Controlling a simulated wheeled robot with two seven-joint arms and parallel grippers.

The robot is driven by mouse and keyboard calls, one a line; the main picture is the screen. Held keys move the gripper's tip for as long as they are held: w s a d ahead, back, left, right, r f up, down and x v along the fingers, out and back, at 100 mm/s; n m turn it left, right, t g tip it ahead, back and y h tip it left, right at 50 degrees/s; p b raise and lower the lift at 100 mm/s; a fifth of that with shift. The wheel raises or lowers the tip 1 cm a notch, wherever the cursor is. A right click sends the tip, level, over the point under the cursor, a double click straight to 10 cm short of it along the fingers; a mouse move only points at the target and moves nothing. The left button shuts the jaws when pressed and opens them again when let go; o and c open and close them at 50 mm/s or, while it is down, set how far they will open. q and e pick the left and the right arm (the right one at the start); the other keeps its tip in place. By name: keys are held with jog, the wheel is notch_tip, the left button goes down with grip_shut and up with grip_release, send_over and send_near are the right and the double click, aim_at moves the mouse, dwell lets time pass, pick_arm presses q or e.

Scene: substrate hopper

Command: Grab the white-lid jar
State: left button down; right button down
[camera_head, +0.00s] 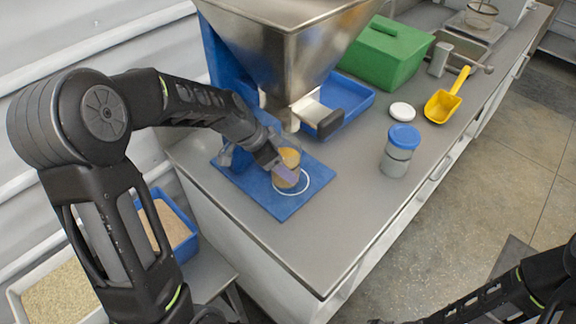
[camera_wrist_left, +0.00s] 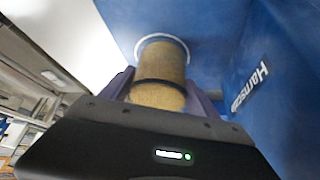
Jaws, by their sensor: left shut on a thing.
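An open jar filled with tan material (camera_head: 287,160) is on the blue mat (camera_head: 258,194) under the steel hopper, at a white ring marked there. My left gripper (camera_head: 283,170) is shut around its sides. In the left wrist view the jar (camera_wrist_left: 160,68) is between the two fingers (camera_wrist_left: 160,92), with a dark band around it and its far end at the white ring. No lid shows on this jar. A loose white lid (camera_head: 402,111) lies flat on the counter to the right. My right gripper is out of view; only part of that arm shows at lower right.
The hopper (camera_head: 290,45) hangs close above the jar. A jar with a blue lid (camera_head: 398,150), a yellow scoop (camera_head: 443,104), a green box (camera_head: 388,55) and a blue tray (camera_head: 352,92) stand on the counter (camera_head: 335,215). The counter's front right is clear.

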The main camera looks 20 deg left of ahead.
pick_arm(q)
jog(key=s+a+b, duration=0.1)
jog(key=s+a, duration=0.2)
jog(key=s, duration=0.1)
jog(key=s+a+b, duration=0.2)
jog(key=s+a, duration=0.2)
jog(key=s+a+b, duration=0.1)
jog(key=s+a, duration=0.3)
jog(key=shift+s+b, duration=0.2)
jog(key=shift+b, duration=0.2)
jog(key=shift+s, duration=0.1)
